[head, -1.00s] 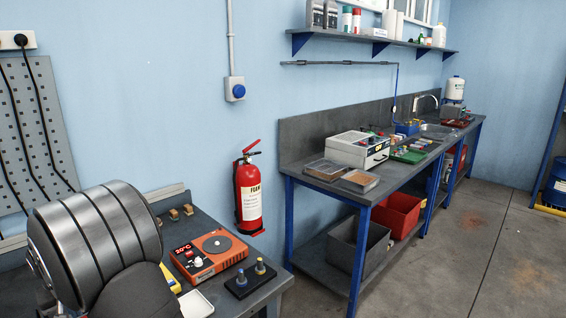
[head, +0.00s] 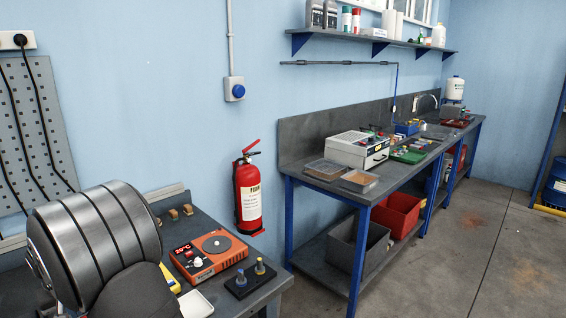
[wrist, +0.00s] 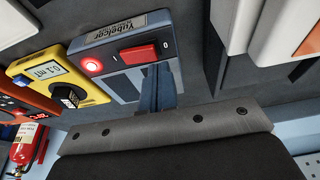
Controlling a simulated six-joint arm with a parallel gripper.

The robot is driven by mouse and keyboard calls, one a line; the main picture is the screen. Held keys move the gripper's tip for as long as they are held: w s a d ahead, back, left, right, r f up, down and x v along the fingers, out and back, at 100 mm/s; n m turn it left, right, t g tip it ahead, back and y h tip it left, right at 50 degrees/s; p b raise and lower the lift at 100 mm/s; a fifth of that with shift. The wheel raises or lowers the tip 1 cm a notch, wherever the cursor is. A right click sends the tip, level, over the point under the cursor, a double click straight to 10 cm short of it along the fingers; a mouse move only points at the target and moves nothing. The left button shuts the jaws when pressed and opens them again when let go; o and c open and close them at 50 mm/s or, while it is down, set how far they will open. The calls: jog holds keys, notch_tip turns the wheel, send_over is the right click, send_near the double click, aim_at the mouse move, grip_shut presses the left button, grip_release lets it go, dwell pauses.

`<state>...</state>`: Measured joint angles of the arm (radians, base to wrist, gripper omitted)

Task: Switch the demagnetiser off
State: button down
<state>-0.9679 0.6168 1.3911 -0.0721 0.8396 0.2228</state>
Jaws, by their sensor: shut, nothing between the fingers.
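The demagnetiser (wrist: 122,88) is a blue-grey box with a pale label in the wrist view. Its red lamp (wrist: 92,65) glows. A red rocker switch (wrist: 138,55) sits between a mark at its left and a 0 at its right; I cannot tell which side is pressed in. My gripper (wrist: 157,68) is shut and empty, its blue fingers at the lower edge of the rocker, near the 0 end. I cannot tell whether they touch it. In the head view my arm hides the demagnetiser and the gripper.
A yellow meter (wrist: 62,78) reading 0.1 mT stands left of the demagnetiser. An orange instrument with a round plate (head: 208,252), a black stand with two posts (head: 250,276) and a white tray (head: 194,304) are on the near bench. A fire extinguisher (head: 249,195) hangs on the wall.

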jog(key=shift+f, duration=0.95)
dwell(0.5)
jog(key=shift+r, duration=3)
notch_tip(320, 180, down, 6)
jog(key=shift+f, duration=0.1)
jog(key=shift+r, duration=0.25)
jog(key=shift+r, duration=0.1)
